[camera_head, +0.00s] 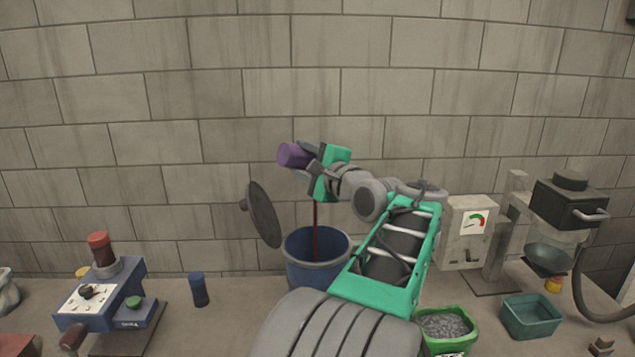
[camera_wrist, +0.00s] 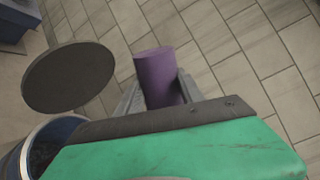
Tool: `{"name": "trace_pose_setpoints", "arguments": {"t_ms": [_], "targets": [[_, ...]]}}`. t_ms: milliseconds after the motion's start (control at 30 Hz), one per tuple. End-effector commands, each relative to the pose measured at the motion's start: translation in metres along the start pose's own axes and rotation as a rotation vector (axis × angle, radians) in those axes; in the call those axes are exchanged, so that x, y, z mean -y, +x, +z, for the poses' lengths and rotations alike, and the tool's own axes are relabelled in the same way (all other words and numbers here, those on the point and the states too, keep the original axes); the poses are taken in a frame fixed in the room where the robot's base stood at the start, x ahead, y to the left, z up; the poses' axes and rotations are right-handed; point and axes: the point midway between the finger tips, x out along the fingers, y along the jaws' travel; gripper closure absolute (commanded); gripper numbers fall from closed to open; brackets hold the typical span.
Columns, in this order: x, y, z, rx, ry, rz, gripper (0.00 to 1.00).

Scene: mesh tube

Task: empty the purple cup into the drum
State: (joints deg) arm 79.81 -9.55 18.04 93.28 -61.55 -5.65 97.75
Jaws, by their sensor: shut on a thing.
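The purple cup (camera_head: 292,155) is held high above the blue drum (camera_head: 312,272), lying over on its side. My gripper (camera_head: 312,157) is shut on it; in the wrist view the cup (camera_wrist: 157,75) sits between the two fingers (camera_wrist: 160,95). The cup's mouth and inside are hidden. The drum is open at the top, and its dark round lid (camera_head: 264,214) stands tilted up at its left. A thin dark red streak (camera_head: 316,235) runs straight down from under my gripper into the drum. The drum's rim shows at lower left in the wrist view (camera_wrist: 25,150).
A blue cup (camera_head: 199,290) and a blue machine (camera_head: 105,295) stand left of the drum. A green bin of grey bits (camera_head: 445,326), a teal tray (camera_head: 531,316) and a gauge box (camera_head: 469,232) are at the right. A block wall rises behind.

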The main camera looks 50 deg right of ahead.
Motion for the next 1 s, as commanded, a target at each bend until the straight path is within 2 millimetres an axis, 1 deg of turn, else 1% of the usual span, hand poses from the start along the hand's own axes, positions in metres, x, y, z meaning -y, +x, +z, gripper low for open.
{"name": "trace_pose_setpoints", "arguments": {"t_ms": [267,700,1000], "targets": [[0.003,0.000,-0.002,0.000,0.046,0.000,0.97],[0.011,0.000,-0.009,0.000,0.256,0.000,0.97],[0.014,0.000,-0.012,0.000,0.336,0.000,0.97]]}}
